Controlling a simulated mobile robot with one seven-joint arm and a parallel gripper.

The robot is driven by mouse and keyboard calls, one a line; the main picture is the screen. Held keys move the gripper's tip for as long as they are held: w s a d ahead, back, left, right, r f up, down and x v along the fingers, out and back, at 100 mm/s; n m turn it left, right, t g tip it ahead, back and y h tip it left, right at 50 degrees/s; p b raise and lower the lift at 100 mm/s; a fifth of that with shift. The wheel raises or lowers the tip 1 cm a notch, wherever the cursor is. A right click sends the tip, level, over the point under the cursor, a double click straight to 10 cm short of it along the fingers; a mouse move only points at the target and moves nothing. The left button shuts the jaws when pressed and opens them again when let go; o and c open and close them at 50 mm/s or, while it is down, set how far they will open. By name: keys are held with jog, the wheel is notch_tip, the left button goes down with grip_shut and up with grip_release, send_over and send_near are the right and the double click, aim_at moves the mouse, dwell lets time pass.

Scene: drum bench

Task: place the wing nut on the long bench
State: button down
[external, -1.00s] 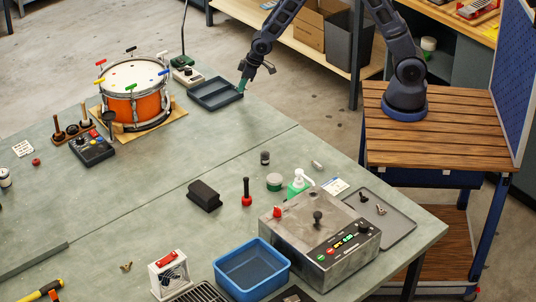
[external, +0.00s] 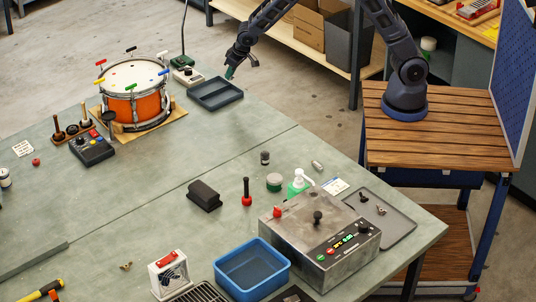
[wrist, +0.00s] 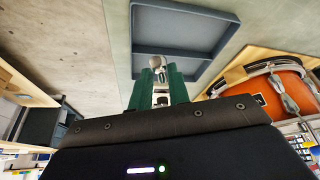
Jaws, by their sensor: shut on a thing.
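My gripper (external: 229,73) is above the far edge of the long bench (external: 150,195), just beyond the dark two-compartment tray (external: 217,104). In the wrist view its green fingers (wrist: 159,88) are shut on a small silvery metal piece, taken as the wing nut (wrist: 157,63). Its rounded end sticks out past the fingertips; the rest is partly hidden between them. The tray also shows ahead of the fingers in the wrist view (wrist: 137,35). In the external view the held piece is too small to make out. Another small brass wing nut (external: 126,266) lies on the bench near the front.
An orange drum (external: 136,103) on a wooden board stands left of the tray, with a small device (external: 188,76) between. A metal box (external: 318,240), blue bin (external: 252,268) and grey tray (external: 400,225) occupy the front right. The bench middle is largely clear.

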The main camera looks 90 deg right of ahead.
jog(key=shift+d+f, duration=0.1)
jog(key=shift+f, duration=3.35)
jog(key=shift+f, duration=0.4)
jog(key=c, duration=1.3)
grip_release()
jog(key=shift+o, duration=0.2)
jog(key=shift+r, duration=0.1)
